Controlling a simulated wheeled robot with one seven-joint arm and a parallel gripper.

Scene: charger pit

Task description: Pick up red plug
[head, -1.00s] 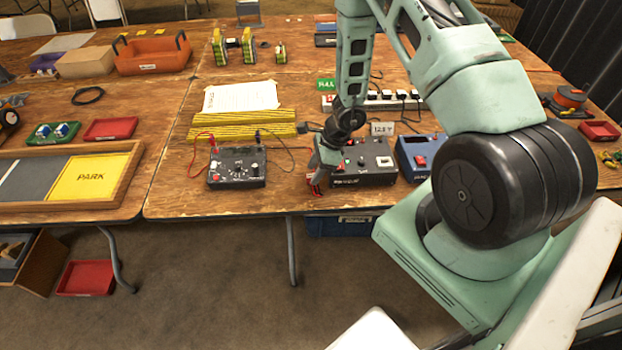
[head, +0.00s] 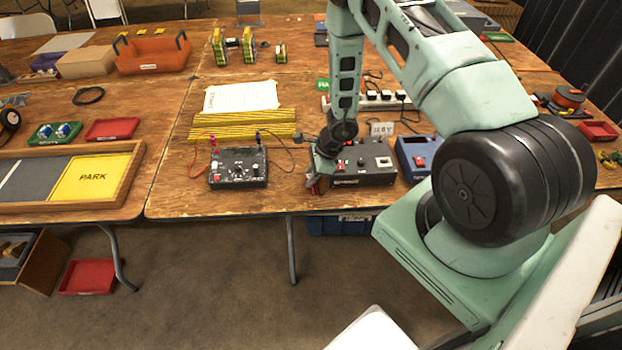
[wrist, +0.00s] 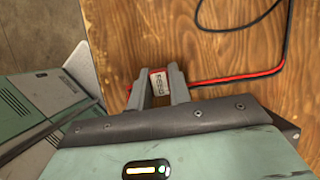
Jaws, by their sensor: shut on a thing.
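My gripper (wrist: 159,82) is shut on a small red plug (wrist: 158,75) with a white lettered label, held between its two fingertips. A red lead (wrist: 235,77) runs right from beside the fingers in the wrist view. In the head view my gripper (head: 314,183) is at the left front corner of a dark power box (head: 362,178), near the table's front edge. There the plug is mostly hidden by the gripper. I cannot tell whether it touches the table.
A black meter box (head: 238,168) with red and black leads stands left of my gripper. A blue box (head: 415,155) stands right of the dark box. A power strip (head: 378,100) lies behind. Bare wood lies between the meter and my gripper.

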